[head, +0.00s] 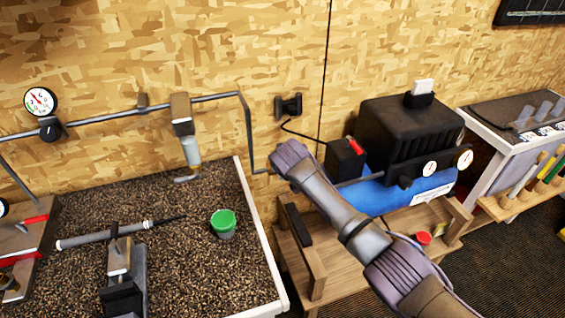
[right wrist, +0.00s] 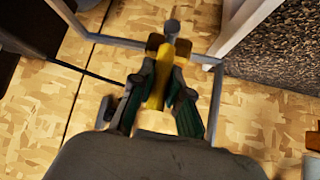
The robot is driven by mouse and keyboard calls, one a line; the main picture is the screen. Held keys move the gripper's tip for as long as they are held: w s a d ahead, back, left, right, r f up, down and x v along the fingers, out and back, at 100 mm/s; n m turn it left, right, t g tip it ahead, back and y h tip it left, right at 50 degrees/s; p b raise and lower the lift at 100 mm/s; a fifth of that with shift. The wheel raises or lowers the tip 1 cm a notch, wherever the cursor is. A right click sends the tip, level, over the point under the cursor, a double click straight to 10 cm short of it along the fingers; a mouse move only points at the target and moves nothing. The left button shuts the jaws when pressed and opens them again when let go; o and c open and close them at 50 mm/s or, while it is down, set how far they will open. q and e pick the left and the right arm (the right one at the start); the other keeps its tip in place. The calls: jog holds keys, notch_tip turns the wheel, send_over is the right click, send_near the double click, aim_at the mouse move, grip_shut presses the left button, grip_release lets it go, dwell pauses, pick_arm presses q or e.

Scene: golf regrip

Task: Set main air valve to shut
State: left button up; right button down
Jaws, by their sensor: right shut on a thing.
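My right gripper (head: 287,160) reaches in from the lower right to the pipe beside the compressor in the head view, and it hides the valve there. In the right wrist view, its two dark fingers (right wrist: 168,50) are shut on a yellow valve handle (right wrist: 156,88). The handle lies between the fingers and looks roughly crosswise to the grey pipe (right wrist: 108,39) in that picture. The valve's body is mostly hidden, and I cannot read any marking on it. My left gripper is not in view.
The black compressor with its blue tank (head: 405,190) stands just right of my gripper. A gravel-lined tray (head: 262,245) at left holds a green-topped cup (head: 223,222) and a clamped shaft (head: 100,238). A gauge (head: 41,101) sits on the wall pipe.

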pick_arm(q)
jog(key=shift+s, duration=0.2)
pick_arm(e)
jog(key=shift+f, duration=0.1)
jog(key=c, duration=1.2)
grip_release()
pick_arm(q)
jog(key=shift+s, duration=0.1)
pick_arm(e)
jog(key=shift+o, duration=0.4)
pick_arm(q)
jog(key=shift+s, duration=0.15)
pick_arm(e)
jog(key=v, duration=1.2)
jog(key=shift+a, duration=0.1)
